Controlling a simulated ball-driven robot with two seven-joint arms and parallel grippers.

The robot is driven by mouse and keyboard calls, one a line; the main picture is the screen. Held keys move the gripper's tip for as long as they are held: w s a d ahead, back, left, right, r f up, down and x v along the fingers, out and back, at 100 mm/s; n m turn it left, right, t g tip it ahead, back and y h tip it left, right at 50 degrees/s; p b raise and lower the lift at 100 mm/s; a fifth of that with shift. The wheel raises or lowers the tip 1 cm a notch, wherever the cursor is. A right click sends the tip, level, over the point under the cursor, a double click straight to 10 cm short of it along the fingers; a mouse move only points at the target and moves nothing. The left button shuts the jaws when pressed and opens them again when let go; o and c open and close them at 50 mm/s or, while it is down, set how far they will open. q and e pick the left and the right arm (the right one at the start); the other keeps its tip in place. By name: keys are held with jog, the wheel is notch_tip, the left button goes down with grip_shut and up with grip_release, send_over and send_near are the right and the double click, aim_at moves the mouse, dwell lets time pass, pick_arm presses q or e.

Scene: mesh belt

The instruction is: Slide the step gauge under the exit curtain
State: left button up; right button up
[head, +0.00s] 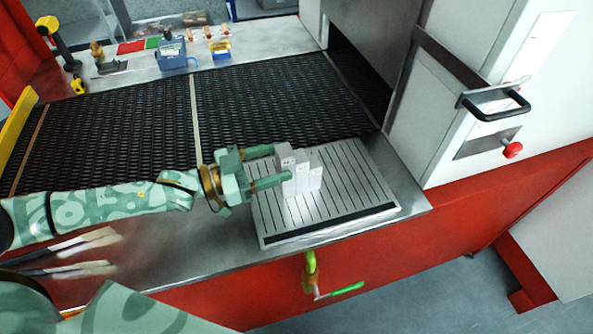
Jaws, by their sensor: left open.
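The step gauge (302,180) is a pale block with stepped columns and small marks on top. It stands upright on a slotted light-grey plate (352,172) at the front of the bench. My left gripper (281,163) comes from the left with its two fingers apart. Its fingertips are at the gauge's left end; I cannot tell whether they touch it. The exit curtain seems to be the grey panel (372,32) at upper right, above a dark opening (357,75) where the belt runs in. My right gripper is not in view.
The black mesh belt (270,105) lies behind the plate. A white cabinet (450,100) with a black handle (495,104) and red button (513,149) stands at right. Blurred brushes (75,245) lie at left. A blue box (174,55) and small items stand on the back ledge.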

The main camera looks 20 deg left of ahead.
aim_at(297, 157)
pick_arm(q)
jog(key=x, duration=0.5)
jog(key=shift+s+d, duration=0.2)
jog(key=shift+d, duration=0.1)
jog(key=shift+r, duration=0.1)
grip_shut()
jog(key=shift+r, duration=0.1)
